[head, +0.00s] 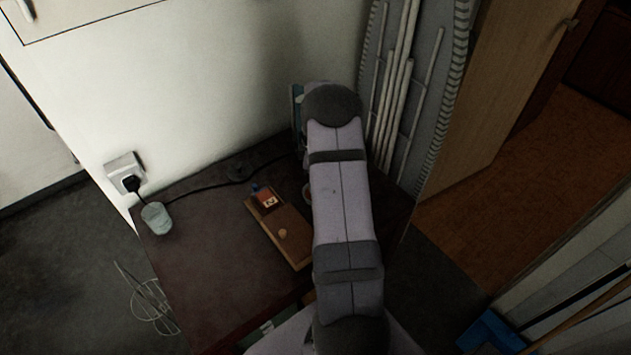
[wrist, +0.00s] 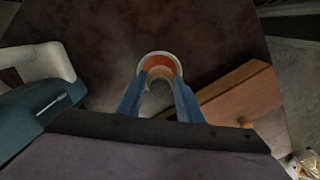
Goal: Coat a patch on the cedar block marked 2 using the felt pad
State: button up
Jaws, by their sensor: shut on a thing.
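My gripper (wrist: 160,76) shows in the wrist view with its two blue fingers closed on a round grey piece (wrist: 159,88), which looks like the felt pad. The pad is over a round pale-rimmed cup (wrist: 145,62) with orange inside; whether it touches the contents I cannot tell. The cup's edge also shows in the head view (head: 306,192), mostly behind my arm. A small reddish block with a pale label (head: 268,201) sits at the back end of a wooden board (head: 296,251). I cannot read a 2 on it, so I cannot confirm it as the cedar block.
A teal and white object (wrist: 42,105) stands left of my gripper. The dark tabletop (head: 205,270) has bare room at left.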

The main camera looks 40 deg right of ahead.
jog(key=shift+r+p, duration=1.4)
jog(key=shift+r, duration=0.85)
jog(key=s+a+r+m, duration=0.2)
jog(key=a+m, duration=0.1)
jog(key=a, duration=0.5)
jog(key=s+a+r+m, duration=0.2)
jog(key=a+m, duration=0.1)
jog(key=a, duration=0.6)
jog(key=s+a+r+m, duration=0.2)
jog(key=a+m, duration=0.1)
jog(key=a, duration=0.6)
jog(key=shift+r, duration=0.3)
